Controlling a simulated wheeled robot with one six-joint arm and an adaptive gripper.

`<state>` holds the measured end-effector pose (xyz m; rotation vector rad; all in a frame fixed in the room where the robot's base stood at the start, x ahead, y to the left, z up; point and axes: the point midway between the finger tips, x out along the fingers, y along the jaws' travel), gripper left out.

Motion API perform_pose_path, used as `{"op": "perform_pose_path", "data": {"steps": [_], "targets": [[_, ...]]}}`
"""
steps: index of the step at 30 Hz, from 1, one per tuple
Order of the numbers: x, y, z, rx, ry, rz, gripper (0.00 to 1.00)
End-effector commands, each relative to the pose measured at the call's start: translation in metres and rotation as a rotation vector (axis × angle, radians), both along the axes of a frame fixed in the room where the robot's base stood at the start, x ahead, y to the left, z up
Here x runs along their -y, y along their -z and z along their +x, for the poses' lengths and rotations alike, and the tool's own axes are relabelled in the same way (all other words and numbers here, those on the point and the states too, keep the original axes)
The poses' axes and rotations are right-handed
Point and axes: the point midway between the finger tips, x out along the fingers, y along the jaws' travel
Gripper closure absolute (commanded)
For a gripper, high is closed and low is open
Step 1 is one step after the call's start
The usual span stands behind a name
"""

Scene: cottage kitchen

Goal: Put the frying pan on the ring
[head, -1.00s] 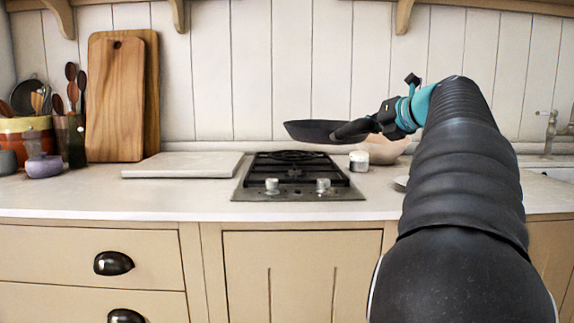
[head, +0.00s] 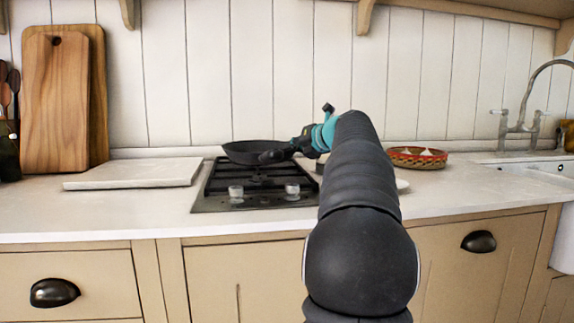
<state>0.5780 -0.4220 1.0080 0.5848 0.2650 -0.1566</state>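The dark frying pan (head: 248,150) is at the back of the black gas hob (head: 212,199), over the rear ring. Its base is level or nearly so and very close to the grate; I cannot tell whether it touches. My gripper (head: 277,156) is shut on the pan's handle, to the right of the pan. The handle is mostly covered by the fingers. The front ring's grate (head: 255,182) is bare. The rear ring is hidden under the pan.
A pale stone slab (head: 135,174) lies left of the hob, with wooden chopping boards (head: 58,105) behind it. A patterned bowl (head: 418,158) stands right of my arm, near the sink tap (head: 518,125). My arm hides the counter right of the hob.

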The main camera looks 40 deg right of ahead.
Motion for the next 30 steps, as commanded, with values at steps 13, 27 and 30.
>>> {"op": "perform_pose_path", "data": {"steps": [13, 27, 30], "targets": [[-0.001, 0.039, 0.007, 0.002, -0.002, 0.001, 1.00], [-0.001, 0.045, 0.007, 0.001, -0.004, -0.001, 0.84], [-0.001, 0.045, 0.007, 0.001, -0.004, -0.001, 0.69]]}}
